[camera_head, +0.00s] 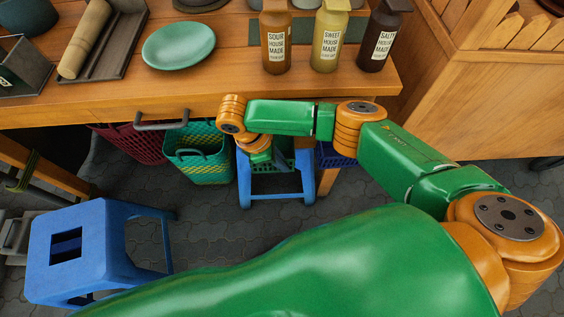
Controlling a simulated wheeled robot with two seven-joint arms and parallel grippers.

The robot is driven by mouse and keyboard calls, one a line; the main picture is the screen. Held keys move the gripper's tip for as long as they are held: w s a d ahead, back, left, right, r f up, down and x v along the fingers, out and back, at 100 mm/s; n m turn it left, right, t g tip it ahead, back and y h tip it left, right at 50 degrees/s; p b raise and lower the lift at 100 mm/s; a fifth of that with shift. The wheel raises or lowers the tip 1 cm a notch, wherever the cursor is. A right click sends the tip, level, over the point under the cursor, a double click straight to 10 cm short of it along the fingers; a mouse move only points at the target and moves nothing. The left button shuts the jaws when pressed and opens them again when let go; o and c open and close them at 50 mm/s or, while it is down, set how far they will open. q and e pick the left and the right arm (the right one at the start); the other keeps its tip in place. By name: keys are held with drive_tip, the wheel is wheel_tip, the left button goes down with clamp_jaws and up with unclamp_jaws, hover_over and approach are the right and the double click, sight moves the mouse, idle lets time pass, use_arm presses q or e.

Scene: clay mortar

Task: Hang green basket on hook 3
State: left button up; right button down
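A green mesh basket (205,170) with dark handles hangs below the front edge of the wooden table, left of my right wrist. More green mesh (284,162) shows just right of and behind my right gripper; I cannot tell whether it is a separate basket. My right gripper (262,157) points down below the table edge, close to this mesh. Its fingers are too small and hidden to tell open from shut, or whether they touch a handle. No hook or hook number can be made out. My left gripper is out of view.
A dark red basket (133,143) and a dark blue basket (336,156) are under the table (225,85). A blue stool (95,245) stands at lower left, another (274,190) below my gripper. Bottles (276,42) and a green plate (178,45) are on top.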

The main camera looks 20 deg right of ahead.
drive_tip(key=shift+w+d, duration=0.1)
drive_tip(key=shift+w, duration=0.1)
drive_tip(key=c, duration=1)
unclamp_jaws()
drive_tip(key=shift+o, duration=0.2)
